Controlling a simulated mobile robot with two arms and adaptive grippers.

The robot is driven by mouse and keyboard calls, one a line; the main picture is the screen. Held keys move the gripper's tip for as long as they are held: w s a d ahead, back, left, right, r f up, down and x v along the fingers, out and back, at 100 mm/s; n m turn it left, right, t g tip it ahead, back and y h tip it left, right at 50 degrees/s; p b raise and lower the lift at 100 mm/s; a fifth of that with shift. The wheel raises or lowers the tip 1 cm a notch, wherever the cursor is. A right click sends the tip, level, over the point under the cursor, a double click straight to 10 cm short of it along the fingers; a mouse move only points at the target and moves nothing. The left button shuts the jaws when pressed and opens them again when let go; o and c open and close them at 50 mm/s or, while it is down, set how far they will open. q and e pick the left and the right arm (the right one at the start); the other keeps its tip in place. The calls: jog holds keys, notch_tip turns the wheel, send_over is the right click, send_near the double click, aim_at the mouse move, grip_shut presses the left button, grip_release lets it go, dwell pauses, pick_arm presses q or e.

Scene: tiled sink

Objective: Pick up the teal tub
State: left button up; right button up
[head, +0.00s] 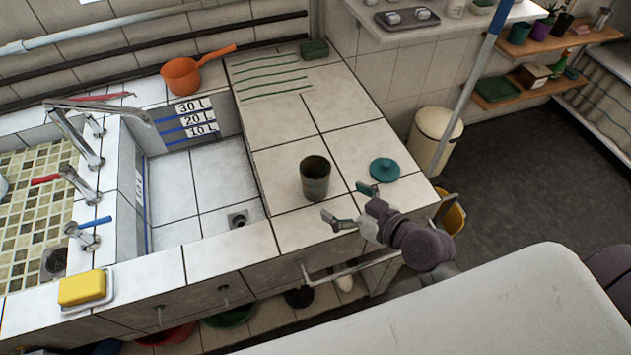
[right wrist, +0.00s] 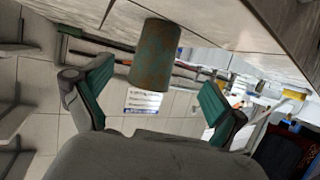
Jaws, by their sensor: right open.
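The teal tub (head: 315,178) is a mottled, dull teal-brown open cup. It stands upright on the white tiled counter, right of the sink basin. In the right wrist view the tub (right wrist: 155,55) shows tilted in the picture, between and beyond the two fingers. My right gripper (head: 351,206) is open and empty at the counter's front, just right of and in front of the tub, its fingers pointing toward it and apart from it. A flat round teal lid (head: 384,169) lies on the counter behind the gripper. My left gripper is not in view.
The sunken basin (head: 203,180) lies left of the tub. An orange dipper (head: 183,76) sits at the back edge. A yellow sponge (head: 82,288) is front left. A cream bin (head: 434,139) and a slanting pole stand past the right edge.

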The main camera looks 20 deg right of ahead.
aim_at(323, 190)
jog(key=x, duration=0.6)
jog(key=p+x, duration=0.1)
jog(key=x, duration=0.1)
jog(key=p+x, duration=0.1)
jog(key=x, duration=0.1)
jog(key=shift+w+d+r, duration=0.1)
jog(key=shift+w+r, duration=0.15)
jog(key=c, duration=1.2)
jog(key=shift+c, duration=0.8)
jog(key=shift+r, duration=0.1)
